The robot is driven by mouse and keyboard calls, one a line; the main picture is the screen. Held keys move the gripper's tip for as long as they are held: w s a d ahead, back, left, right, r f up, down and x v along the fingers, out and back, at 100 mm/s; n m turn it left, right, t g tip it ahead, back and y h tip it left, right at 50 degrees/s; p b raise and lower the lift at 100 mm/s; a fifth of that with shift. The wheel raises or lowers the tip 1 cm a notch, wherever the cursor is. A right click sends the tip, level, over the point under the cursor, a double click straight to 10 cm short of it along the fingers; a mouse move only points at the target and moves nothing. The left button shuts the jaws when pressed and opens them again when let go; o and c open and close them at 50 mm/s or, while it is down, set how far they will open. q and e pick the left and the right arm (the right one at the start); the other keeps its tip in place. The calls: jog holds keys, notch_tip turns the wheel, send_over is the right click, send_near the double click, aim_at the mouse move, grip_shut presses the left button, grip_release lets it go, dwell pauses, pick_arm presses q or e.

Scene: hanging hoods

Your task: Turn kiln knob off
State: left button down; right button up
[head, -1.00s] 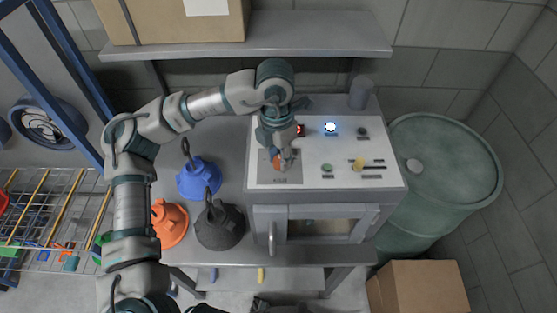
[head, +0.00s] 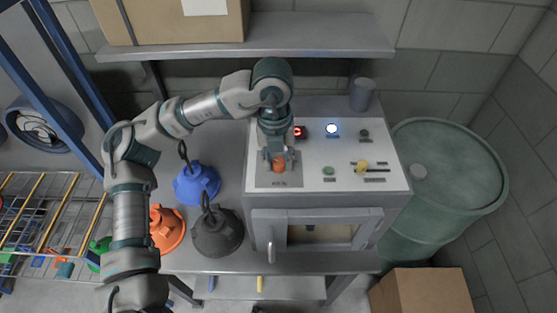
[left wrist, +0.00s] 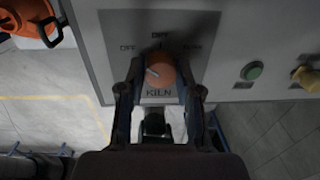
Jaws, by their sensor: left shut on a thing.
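The orange kiln knob (head: 279,166) sits on the white panel on top of the kiln box. It also shows in the left wrist view (left wrist: 159,71), with OFF, DRY and a third label around it and KILN below. Its white mark lies on the knob's left side, roughly toward the OFF side. My left gripper (head: 279,160) is over the knob, with a finger on each side, shut on it. The fingers also flank the knob in the left wrist view (left wrist: 160,90). My right gripper is not in view.
The panel also has a red-lit display (head: 300,132), a blue-white light (head: 331,129), a green button (head: 328,171) and a yellow knob (head: 362,166). Blue (head: 197,184), orange (head: 167,229) and black (head: 218,234) hoods stand left of the kiln. A green barrel (head: 455,170) stands right.

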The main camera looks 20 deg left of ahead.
aim_at(276, 160)
pick_arm(q)
jog(key=shift+n, duration=0.5)
jog(key=shift+w, duration=0.1)
jog(key=c, duration=0.9)
grip_release()
jog(key=shift+c, duration=0.2)
jog(key=shift+o, duration=0.8)
jog(key=shift+w+a+f, duration=0.1)
jog(key=shift+w, duration=0.15)
jog(key=shift+s+r, duration=0.15)
jog(key=shift+r, duration=0.2)
notch_tip(276, 160, up, 11)
jog(key=shift+a, duration=0.3)
